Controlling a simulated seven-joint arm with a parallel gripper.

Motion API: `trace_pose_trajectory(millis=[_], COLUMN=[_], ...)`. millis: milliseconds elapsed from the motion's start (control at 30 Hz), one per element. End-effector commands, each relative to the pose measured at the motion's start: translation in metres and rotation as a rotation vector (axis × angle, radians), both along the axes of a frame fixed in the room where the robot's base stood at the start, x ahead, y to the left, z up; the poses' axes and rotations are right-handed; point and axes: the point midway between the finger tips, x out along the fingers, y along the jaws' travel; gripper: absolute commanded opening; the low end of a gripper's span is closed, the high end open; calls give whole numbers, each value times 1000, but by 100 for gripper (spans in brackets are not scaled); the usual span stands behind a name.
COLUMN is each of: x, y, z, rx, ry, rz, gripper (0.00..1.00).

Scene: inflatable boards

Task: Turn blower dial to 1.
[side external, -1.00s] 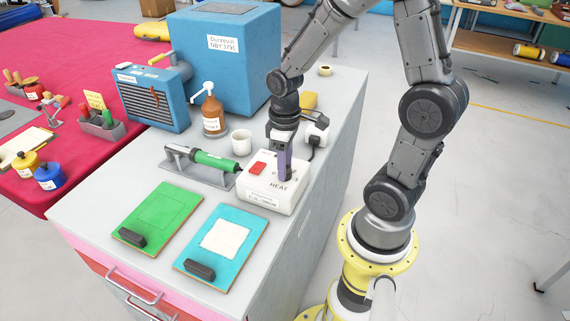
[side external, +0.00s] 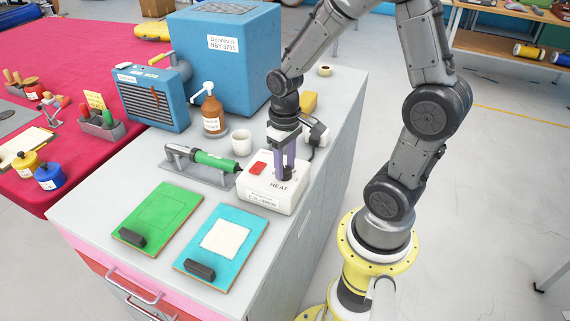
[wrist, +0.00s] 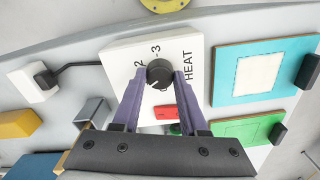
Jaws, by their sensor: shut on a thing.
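A white box marked HEAT (side external: 272,185) stands on the grey worktop; it also fills the middle of the wrist view (wrist: 125,55). It carries a black round dial (wrist: 159,72) and a red switch (side external: 257,168). In the wrist view the numbers 2 and 3 show beside the dial, and a pale mark shows near its lower edge; the 1 is not visible. My gripper (side external: 285,175) points straight down with its purple fingers shut on opposite sides of the dial (wrist: 159,76). In the side view the fingers mostly hide the dial.
A green-handled tool (side external: 213,160) lies in a holder left of the box. A white cup (side external: 241,142) and an amber pump bottle (side external: 213,112) stand behind. A plug and cable (side external: 316,133) sit behind the box. Green (side external: 158,215) and cyan (side external: 222,240) boards lie in front.

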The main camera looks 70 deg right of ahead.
Motion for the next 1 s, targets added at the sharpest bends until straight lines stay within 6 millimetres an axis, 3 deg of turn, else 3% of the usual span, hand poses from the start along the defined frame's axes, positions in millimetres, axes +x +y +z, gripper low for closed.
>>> trace_pose_trajectory(millis=[133, 167, 300, 700, 867, 1000], x=[1, 1, 1, 1, 2, 1], y=[0, 0, 0, 0, -1, 0], z=[2, 2, 1, 6, 30, 61], rx=[-1, -1, -1, -1, -2, -3], ry=[-4, -4, -3, -4, -9, -10], rz=[1, 1, 1, 2, 2, 2], gripper=[0, 46, 71, 72, 72, 72])
